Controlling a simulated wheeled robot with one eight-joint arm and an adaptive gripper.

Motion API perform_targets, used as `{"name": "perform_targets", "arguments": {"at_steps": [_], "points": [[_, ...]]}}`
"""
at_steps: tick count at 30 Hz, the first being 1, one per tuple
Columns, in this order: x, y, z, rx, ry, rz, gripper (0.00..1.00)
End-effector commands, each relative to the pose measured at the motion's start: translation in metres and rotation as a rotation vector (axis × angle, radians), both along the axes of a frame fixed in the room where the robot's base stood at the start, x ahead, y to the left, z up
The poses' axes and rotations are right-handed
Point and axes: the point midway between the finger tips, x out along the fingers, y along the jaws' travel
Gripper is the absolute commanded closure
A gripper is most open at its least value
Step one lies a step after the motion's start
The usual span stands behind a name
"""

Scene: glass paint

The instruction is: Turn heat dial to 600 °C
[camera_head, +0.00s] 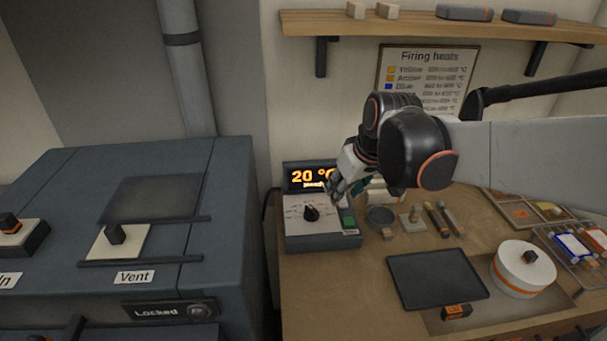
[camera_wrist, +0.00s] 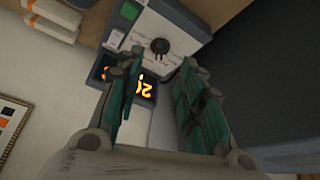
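The heat dial (camera_head: 311,212) is a small black knob on the pale face of a grey control box (camera_head: 322,242). The display (camera_head: 309,177) at the box's back reads 20 °C in orange. A green button (camera_head: 348,217) sits right of the dial. My gripper (camera_head: 333,190) is above the box, to the upper right of the dial and apart from it. In the wrist view my gripper (camera_wrist: 158,95) is open, its green-padded fingers spread with nothing between them. The dial (camera_wrist: 160,46) shows just beyond the fingertips. The fingers partly hide the display (camera_wrist: 142,87).
A dark kiln-like cabinet (camera_head: 160,255) with a vent slider (camera_head: 115,233) stands left of the box. A black tray (camera_head: 437,279), tools (camera_head: 440,220) and a white round turntable (camera_head: 523,272) lie to the right. A shelf (camera_head: 420,22) and a firing heats chart (camera_head: 428,75) are on the wall.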

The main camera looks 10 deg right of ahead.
Motion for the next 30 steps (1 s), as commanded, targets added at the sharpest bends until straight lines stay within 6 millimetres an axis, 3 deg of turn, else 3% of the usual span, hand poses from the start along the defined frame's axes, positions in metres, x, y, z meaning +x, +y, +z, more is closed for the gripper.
{"name": "perform_targets", "arguments": {"at_steps": [3,9,17,30], "points": [[0.031,0.009,-0.010,-0.002,0.022,0.060,0.65],[0.062,0.020,-0.029,-0.003,0.046,0.132,0.65],[0.073,0.025,-0.044,-0.004,0.052,0.153,0.65],[0.099,0.040,-0.119,-0.003,0.052,0.153,0.65]]}}
